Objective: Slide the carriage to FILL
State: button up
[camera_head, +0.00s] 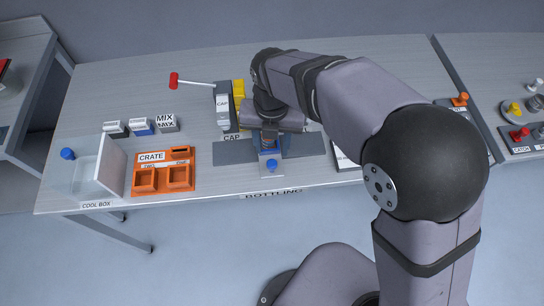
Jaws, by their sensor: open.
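The carriage (271,168) appears to be the small grey block with a blue knob on its front. It sits near the middle of a dark grey track plate (308,143) that runs left to right. A label reading CAP (232,137) stands on the left part of the track. No FILL label shows; my arm covers the area above and right of the carriage. My gripper (268,143) is just above and behind the carriage, seen small and partly hidden by my wrist. It is open. I cannot tell whether it touches the carriage or the blue part there.
A grey CAP column (222,108) and a yellow block (239,93) stand left of my wrist.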

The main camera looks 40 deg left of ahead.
aim_at(273, 162)
jog(key=shift+f+p, duration=1.15)
jog(key=shift+f, duration=2.5)
jog(key=shift+c, duration=0.7)
grip_shut()
jog(key=shift+w+d, duration=0.1)
